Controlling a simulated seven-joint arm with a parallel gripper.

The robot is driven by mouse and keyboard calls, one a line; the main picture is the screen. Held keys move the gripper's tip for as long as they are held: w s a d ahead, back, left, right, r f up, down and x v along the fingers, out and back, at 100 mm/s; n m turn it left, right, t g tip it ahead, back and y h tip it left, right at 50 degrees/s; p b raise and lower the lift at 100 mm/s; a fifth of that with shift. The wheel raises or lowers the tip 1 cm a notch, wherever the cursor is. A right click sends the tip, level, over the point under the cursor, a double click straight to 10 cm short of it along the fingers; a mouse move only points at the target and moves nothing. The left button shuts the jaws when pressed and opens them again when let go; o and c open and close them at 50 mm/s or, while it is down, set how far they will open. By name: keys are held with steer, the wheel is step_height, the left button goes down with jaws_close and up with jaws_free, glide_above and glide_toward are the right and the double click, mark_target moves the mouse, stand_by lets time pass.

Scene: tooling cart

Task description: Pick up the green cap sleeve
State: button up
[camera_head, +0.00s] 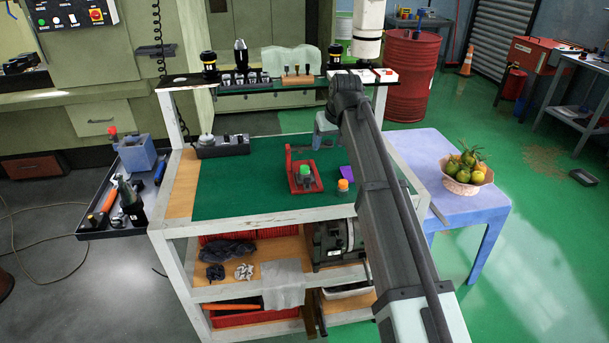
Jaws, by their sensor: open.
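A small green piece (306,170) sits at the red fixture (303,183) on the cart's green mat (240,190). It looks like the green cap sleeve, but it is too small to be sure. My gripper (325,147) appears to be the pale grey part below the arm's bend, behind the red fixture in the picture. It is open, and I see nothing held in it. It looks apart from the green piece. My arm hides part of the mat's right side.
A shelf (275,86) with tool holders spans the cart's back. A dark block (222,146) stands at the mat's back left. The mat's left and front are clear. A blue table (470,207) holds a fruit basket (463,187).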

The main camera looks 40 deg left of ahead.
steer(key=s+a+r, duration=0.2)
steer(key=s+a, duration=0.2)
glide_above(305, 166)
steer(key=shift+n, duration=0.4)
steer(key=f, duration=0.5)
steer(key=s+d+f, duration=0.1)
steer(key=f, duration=0.1)
steer(key=shift+f, duration=0.35)
steer(key=shift+s+d+x, duration=0.1)
steer(key=shift+d+x, duration=0.05)
steer(key=shift+x, duration=1.2)
steer(key=shift+s+d+x, duration=0.15)
steer(key=shift+x, duration=1.2)
steer(key=shift+f, duration=0.1)
steer(key=shift+c, duration=0.3)
